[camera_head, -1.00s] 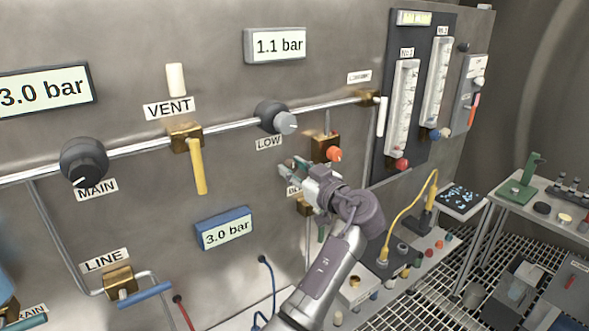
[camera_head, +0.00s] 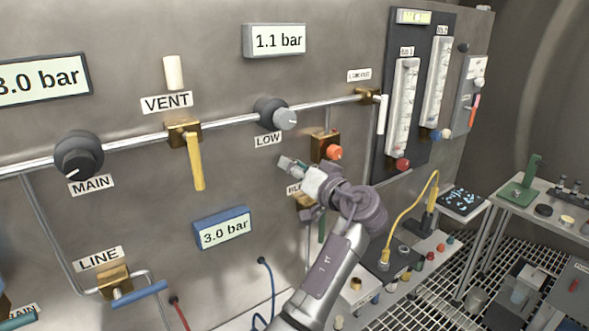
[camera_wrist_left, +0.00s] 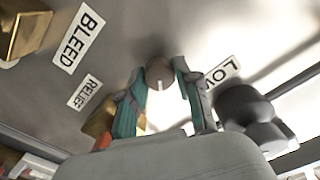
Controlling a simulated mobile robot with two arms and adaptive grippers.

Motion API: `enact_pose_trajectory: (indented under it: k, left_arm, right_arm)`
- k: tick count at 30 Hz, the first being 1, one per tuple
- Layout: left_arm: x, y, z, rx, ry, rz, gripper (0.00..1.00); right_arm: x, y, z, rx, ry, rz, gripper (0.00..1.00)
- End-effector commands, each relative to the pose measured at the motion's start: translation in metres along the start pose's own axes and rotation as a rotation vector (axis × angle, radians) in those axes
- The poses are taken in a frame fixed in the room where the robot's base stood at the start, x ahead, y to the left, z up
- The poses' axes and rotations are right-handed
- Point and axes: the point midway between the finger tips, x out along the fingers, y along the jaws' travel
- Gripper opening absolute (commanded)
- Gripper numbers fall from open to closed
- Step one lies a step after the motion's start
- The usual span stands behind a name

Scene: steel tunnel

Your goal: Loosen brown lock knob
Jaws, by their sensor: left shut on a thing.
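The brown lock knob (camera_wrist_left: 158,70) is round with a pale index line and sits on the steel panel, between the LOW and RELIEF labels. It lies between the two teal-padded fingertips of my left gripper (camera_wrist_left: 160,85) in the left wrist view, and the gripper is shut on it. In the head view my left gripper (camera_head: 290,166) reaches the panel below the LOW label, and the knob is hidden by the fingers. My right gripper is in neither view.
The grey LOW knob (camera_head: 286,118) is above the gripper. A brass relief block with an orange knob (camera_head: 334,152) is close on the right. The yellow VENT lever (camera_head: 196,162) and a blue 3.0 bar display (camera_head: 223,228) are to the left.

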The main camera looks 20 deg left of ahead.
Motion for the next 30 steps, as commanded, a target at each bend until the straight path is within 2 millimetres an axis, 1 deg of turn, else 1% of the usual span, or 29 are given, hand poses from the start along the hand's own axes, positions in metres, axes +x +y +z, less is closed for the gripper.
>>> enact_pose_trajectory:
  k: [8, 18, 24, 30]
  left_arm:
    - [0.000, -0.001, -0.003, 0.263, 0.004, -0.001, 0.00]
    - [0.000, -0.001, -0.004, 0.577, 0.004, -0.002, 0.00]
    - [0.000, -0.001, -0.004, 0.726, 0.004, -0.002, 0.00]
    - [0.000, 0.000, -0.004, 0.829, 0.005, -0.003, 0.00]
  right_arm:
    - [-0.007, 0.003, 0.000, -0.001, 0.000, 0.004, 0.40]
    - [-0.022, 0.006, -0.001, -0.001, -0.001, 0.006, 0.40]
    - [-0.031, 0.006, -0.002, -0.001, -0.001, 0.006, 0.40]
    - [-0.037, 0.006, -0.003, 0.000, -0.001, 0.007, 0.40]
